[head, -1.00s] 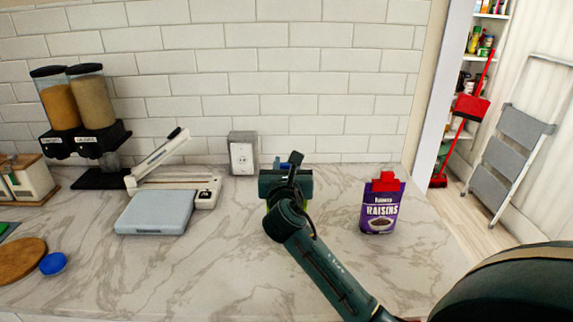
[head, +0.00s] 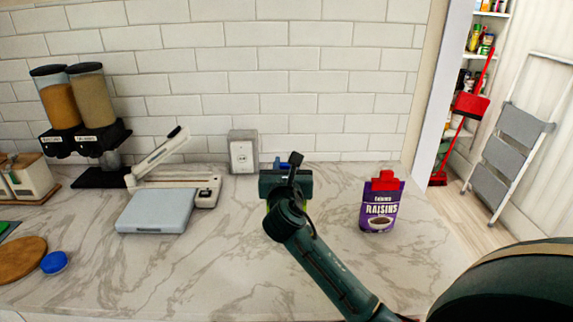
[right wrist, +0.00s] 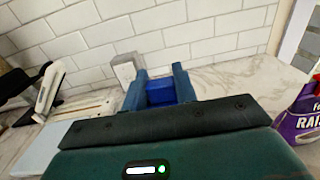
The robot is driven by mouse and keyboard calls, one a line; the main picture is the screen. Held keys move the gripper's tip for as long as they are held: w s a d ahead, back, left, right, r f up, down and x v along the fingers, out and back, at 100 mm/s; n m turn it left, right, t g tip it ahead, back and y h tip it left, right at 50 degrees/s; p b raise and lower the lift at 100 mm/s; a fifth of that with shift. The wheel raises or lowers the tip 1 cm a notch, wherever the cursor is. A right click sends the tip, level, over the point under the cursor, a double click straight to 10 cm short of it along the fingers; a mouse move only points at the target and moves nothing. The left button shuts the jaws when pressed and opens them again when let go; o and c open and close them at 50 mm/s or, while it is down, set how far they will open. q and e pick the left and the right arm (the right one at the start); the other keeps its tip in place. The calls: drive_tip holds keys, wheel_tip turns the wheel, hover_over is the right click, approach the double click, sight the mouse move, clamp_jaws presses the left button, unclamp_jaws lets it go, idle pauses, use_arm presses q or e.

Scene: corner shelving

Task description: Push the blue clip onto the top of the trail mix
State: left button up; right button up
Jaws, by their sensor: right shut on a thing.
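My right gripper (head: 280,163) is over the middle of the counter, seen from behind in the head view. In the right wrist view the gripper (right wrist: 159,88) has its two fingers closed on the blue clip (right wrist: 161,92). In the head view the clip is mostly hidden behind my gripper. A trail mix bag cannot be made out; a small yellow-green patch (head: 268,205) shows beside my wrist, perhaps part of it. Whether the clip touches a bag is hidden. My left gripper is not in view.
A purple raisins bag (head: 380,205) with a red clip stands upright to the right. A paper trimmer (head: 178,186), a blue-grey scale (head: 156,211) and cereal dispensers (head: 85,110) stand to the left. A blue lid (head: 54,262) lies front left. An outlet box (head: 243,152) is behind.

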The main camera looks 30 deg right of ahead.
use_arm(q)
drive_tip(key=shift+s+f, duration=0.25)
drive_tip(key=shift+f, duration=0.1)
use_arm(e)
drive_tip(key=shift+f, duration=0.65)
use_arm(q)
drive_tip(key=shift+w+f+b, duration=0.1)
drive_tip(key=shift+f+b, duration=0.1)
drive_tip(key=shift+b, duration=0.25)
use_arm(e)
drive_tip(key=shift+f, duration=0.75)
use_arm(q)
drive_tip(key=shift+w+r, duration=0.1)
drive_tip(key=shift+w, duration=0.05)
use_arm(e)
drive_tip(key=o, duration=1)
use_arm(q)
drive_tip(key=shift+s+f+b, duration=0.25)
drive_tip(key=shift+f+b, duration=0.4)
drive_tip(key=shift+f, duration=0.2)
use_arm(e)
drive_tip(key=v, duration=1.3)
drive_tip(key=shift+s, duration=0.1)
